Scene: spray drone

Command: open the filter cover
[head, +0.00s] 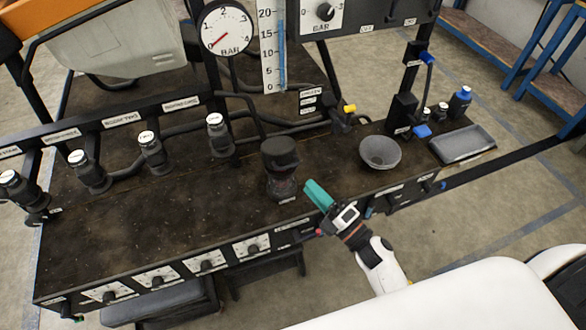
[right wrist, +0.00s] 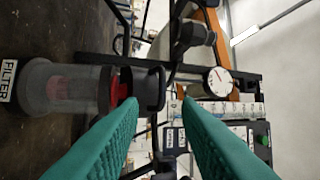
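The filter stands upright on the dark bench in the head view, with a clear body (head: 281,187) and a black cover (head: 280,153) on top. In the right wrist view it appears sideways at the left, with its clear body (right wrist: 58,88), a red part inside, a FILTER label and the black cover (right wrist: 150,89). My right gripper (head: 318,196) has teal fingers and is just right of the filter, apart from it. In the right wrist view its fingers (right wrist: 160,106) are spread with nothing gripped; the cover shows beyond the left finger's tip. My left gripper is out of view.
A grey funnel bowl (head: 380,153) and a grey tray (head: 462,144) lie to the right on the bench. Several capped valves (head: 150,152) line the left. A pressure gauge (head: 227,28) and a scale (head: 271,45) stand behind. The bench between valves and filter is clear.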

